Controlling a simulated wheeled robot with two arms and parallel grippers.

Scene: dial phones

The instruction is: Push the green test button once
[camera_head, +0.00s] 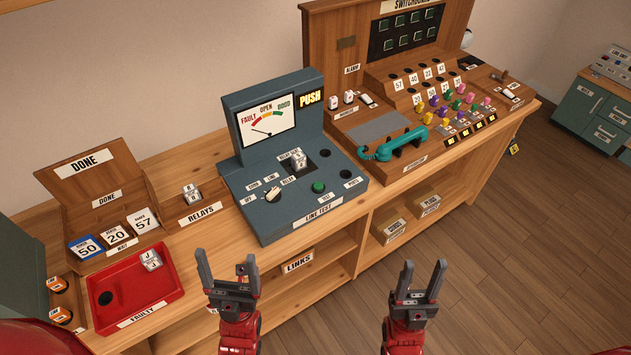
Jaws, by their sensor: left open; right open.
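The green test button (319,187) is a small round green cap on the sloping front panel of the blue-grey line test box (270,222), just above a label reading TEST. The box's meter (267,125) shows FAULT, OPEN and GOOD zones with a needle, and a lit PUSH sign (311,99) is beside it. A white relay block (299,160) sits in the socket above the button. My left gripper (226,267) is open and empty, in front of the bench, below and left of the button. My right gripper (423,280) is open and empty, below and right of it.
A selector knob (272,194) is left of the button. A red faulty tray (135,300) and a wooden done box (95,190) stand at the left. A switchboard with a teal handset (394,145) stands at the right. The floor (500,240) at right is clear.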

